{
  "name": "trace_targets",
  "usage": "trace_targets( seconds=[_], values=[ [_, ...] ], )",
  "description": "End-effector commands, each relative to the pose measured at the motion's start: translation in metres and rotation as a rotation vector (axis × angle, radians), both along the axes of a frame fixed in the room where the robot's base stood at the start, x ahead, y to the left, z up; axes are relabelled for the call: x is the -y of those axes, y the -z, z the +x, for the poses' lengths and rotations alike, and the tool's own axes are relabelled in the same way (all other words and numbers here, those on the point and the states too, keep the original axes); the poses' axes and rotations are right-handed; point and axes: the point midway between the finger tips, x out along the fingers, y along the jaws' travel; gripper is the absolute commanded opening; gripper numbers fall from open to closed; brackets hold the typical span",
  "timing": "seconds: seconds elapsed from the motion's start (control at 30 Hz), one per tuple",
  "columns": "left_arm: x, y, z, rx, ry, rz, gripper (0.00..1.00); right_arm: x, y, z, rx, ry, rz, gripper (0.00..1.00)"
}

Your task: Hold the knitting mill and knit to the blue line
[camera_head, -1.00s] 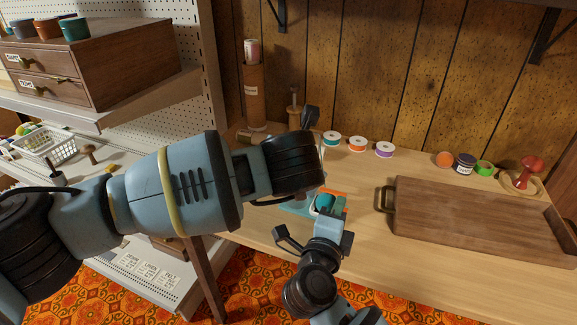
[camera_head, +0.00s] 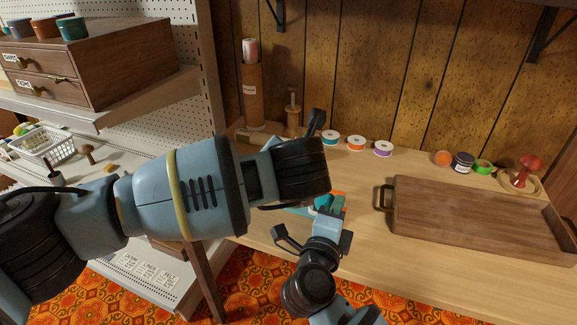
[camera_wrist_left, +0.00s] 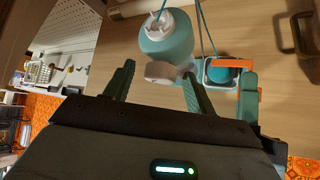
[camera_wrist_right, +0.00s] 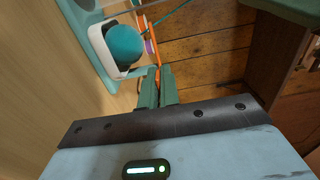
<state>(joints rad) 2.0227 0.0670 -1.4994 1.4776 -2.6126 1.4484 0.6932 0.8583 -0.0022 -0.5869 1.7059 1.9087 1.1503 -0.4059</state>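The knitting mill stands on the wooden table, mostly behind my left arm in the head view. The left wrist view shows its teal body (camera_wrist_left: 165,42) with a white top, and a pale knob (camera_wrist_left: 160,72) in front. No blue line shows.
Three thread spools (camera_head: 356,143) lie behind the mill. A wooden tray (camera_head: 475,220) with dark handles takes up the table's right part. A tall brown cylinder (camera_head: 252,95) stands at the back. Shelves with a drawer chest (camera_head: 110,65) are on the left. The table front is mostly clear.

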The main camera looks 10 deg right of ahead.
Motion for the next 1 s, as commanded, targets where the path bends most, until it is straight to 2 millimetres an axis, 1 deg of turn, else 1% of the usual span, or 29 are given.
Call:
trace_targets(
  seconds=[0.2,0.33,0.47,0.6,0.8,1.0],
  values=[
    [0.0,-0.001,-0.001,-0.001,0.001,0.0,0.56,0.0,0.0,0.0,0.0,0.0,0.0,0.0],
    [0.001,-0.007,-0.01,0.0,0.002,-0.002,0.56,0.0,0.0,0.0,0.0,0.0,0.0,0.0],
    [0.0,-0.02,-0.027,0.001,0.005,-0.002,0.56,0.0,0.0,0.0,0.0,0.0,0.0,0.0],
    [0.0,-0.038,-0.05,0.002,0.004,-0.002,0.56,0.0,0.0,0.0,0.0,0.0,0.0,0.0],
    [-0.002,-0.059,-0.078,0.002,0.003,-0.001,0.56,0.0,0.0,0.0,0.0,0.0,0.0,0.0],
    [-0.002,-0.07,-0.093,0.0,0.001,-0.001,0.56,0.0,0.0,0.0,0.0,0.0,0.0,0.0]
  ],
)
